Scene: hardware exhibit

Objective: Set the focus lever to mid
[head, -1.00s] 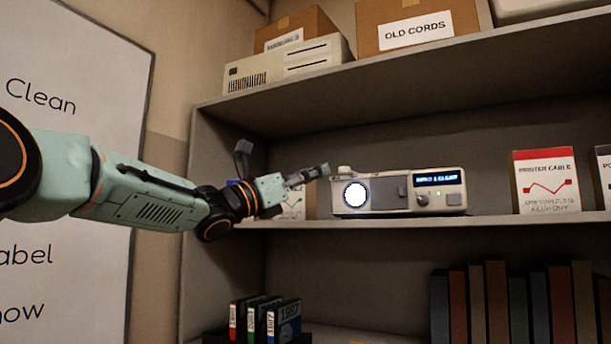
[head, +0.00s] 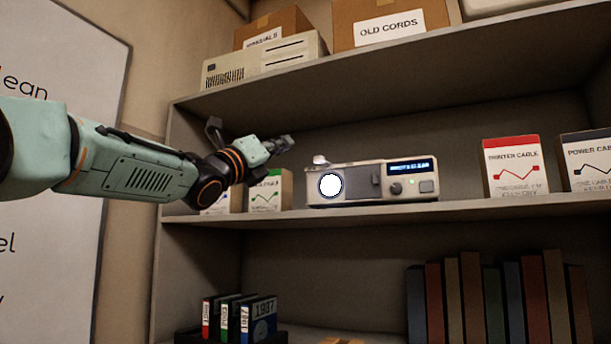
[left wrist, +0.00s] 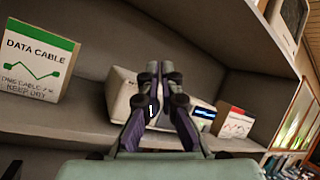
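The projector-like device (head: 360,197) stands on the middle shelf, with a glowing round lens (head: 330,186) at its left front. A small pale knob or lever (head: 319,160) sticks up at its top left; I cannot read its setting. My left gripper (head: 288,143) is left of and slightly above this lever, apart from it in the picture. In the left wrist view the fingers (left wrist: 160,70) are drawn together with nothing seen between them. They cover part of the device (left wrist: 120,95) and hide the lever there. My right gripper is in neither view.
A data cable box (left wrist: 35,62) stands left of the device, and a printer cable box (head: 515,167) stands to its right. The upper shelf (head: 400,75) overhangs the space. Books (head: 500,295) and disk cases (head: 240,318) are below. Open room lies in front of the device.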

